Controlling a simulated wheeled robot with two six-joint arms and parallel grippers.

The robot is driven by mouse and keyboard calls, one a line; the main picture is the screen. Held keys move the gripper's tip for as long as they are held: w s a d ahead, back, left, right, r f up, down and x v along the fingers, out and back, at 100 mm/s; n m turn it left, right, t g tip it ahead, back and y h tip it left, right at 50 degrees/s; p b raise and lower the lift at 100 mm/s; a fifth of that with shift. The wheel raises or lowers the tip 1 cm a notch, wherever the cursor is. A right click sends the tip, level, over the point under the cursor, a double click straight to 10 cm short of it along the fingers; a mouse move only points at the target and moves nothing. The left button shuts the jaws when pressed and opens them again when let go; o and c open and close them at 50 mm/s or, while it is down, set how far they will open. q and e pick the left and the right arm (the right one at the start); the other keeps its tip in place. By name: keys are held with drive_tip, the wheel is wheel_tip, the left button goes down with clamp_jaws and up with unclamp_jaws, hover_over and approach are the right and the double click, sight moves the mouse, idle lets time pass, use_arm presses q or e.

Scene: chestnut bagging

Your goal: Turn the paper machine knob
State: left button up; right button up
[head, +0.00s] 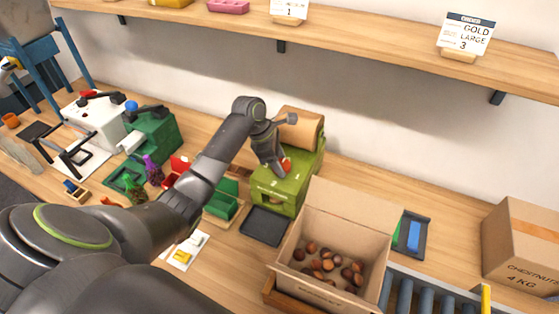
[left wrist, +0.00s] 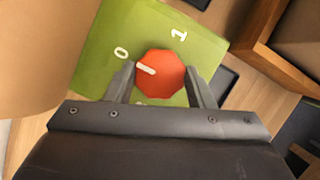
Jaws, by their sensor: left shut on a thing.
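The green paper machine (head: 290,192) stands on the bench against the wall, with a brown paper roll (head: 304,130) on top. Its red knob (head: 286,165) is on the top, partly hidden by my left gripper (head: 280,163). In the left wrist view the red octagonal knob (left wrist: 165,80) sits between the two fingers of my left gripper (left wrist: 163,88), which is shut on it. The knob's white mark (left wrist: 145,68) points toward the white 0 (left wrist: 120,53). A white 1 (left wrist: 179,35) is farther right. Another mark below the knob is mostly hidden. My right gripper is not in view.
An open carton of chestnuts (head: 335,225) stands close to the machine's right. A shelf (head: 330,33) runs above. A closed chestnut box (head: 522,245) is far right.

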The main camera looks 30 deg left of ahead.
use_arm(q)
drive_tip(key=shift+r+m+p, duration=0.25)
drive_tip(key=shift+m+p, duration=0.25)
drive_tip(key=shift+p, duration=0.4)
drive_tip(key=m+g+p, duration=0.1)
drive_tip(key=m+p, duration=0.1)
drive_tip(key=p, duration=0.1)
drive_tip(key=shift+w+m+g+h, duration=0.1)
drive_tip(key=shift+m+g+h, duration=0.2)
drive_tip(key=shift+m, duration=0.1)
drive_tip(key=shift+w+f+m+g+p, duration=0.1)
drive_tip(key=shift+m+g+p, duration=0.3)
drive_tip(key=shift+m+p, duration=0.6)
drive_tip(key=shift+f+m+g, duration=0.1)
drive_tip(key=shift+m+g, duration=0.4)
drive_tip(key=shift+m, duration=1)
drive_tip(key=o, duration=1)
drive_tip(key=shift+c, duration=0.2)
drive_tip(key=b+v, duration=0.1)
drive_tip(key=v, duration=0.6)
drive_tip(key=shift+r+b, duration=0.25)
drive_tip(key=shift+b, duration=0.15)
